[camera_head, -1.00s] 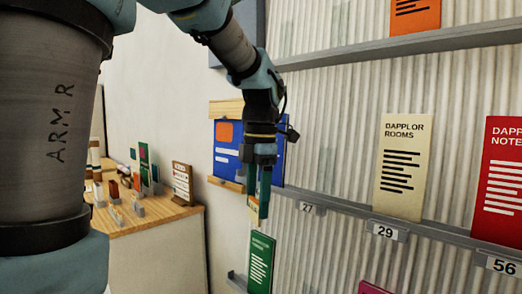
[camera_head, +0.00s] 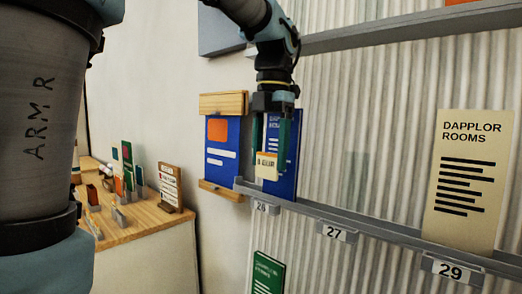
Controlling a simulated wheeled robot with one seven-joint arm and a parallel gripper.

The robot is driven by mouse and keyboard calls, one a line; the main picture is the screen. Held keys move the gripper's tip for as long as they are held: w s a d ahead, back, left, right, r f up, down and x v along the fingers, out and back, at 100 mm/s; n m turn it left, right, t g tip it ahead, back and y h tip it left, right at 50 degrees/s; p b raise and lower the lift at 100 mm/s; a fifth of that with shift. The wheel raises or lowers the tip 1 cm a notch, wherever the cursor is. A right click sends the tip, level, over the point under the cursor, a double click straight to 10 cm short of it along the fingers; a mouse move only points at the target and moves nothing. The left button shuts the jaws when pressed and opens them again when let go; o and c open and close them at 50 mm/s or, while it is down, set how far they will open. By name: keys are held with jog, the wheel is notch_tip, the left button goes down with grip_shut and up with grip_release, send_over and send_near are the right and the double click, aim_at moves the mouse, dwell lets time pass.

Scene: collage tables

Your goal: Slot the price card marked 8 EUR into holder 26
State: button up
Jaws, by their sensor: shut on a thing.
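My gripper (camera_head: 270,150) points down in front of the wall rack and is shut on a small cream price card (camera_head: 267,166) with an orange strip at its top. The card hangs upright between the dark green fingers; its print is too small to read surely. Holder 26 (camera_head: 262,207) is a grey tag on the front of the ledge, just below the card. The card's lower edge looks a little above the ledge; I cannot tell whether they touch. A blue brochure (camera_head: 291,160) stands behind the gripper, partly hidden by it.
The grey ledge (camera_head: 385,236) runs right with holders 27 (camera_head: 337,232) and 29 (camera_head: 449,269). A cream Dapplor Rooms brochure (camera_head: 467,180) stands above 29. A blue board (camera_head: 223,150) hangs on the left wall. A wooden table (camera_head: 135,221) with small stands is lower left.

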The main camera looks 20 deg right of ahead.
aim_at(267, 172)
jog(key=shift+w+f, duration=0.1)
jog(key=shift+w, duration=0.25)
jog(key=shift+s+a+f+b, duration=0.15)
jog(key=shift+f+b, duration=1.75)
jog(key=shift+b, duration=0.2)
jog(key=shift+p, duration=0.35)
jog(key=shift+f, duration=0.15)
jog(key=o, duration=1.3)
jog(key=shift+o, duration=0.2)
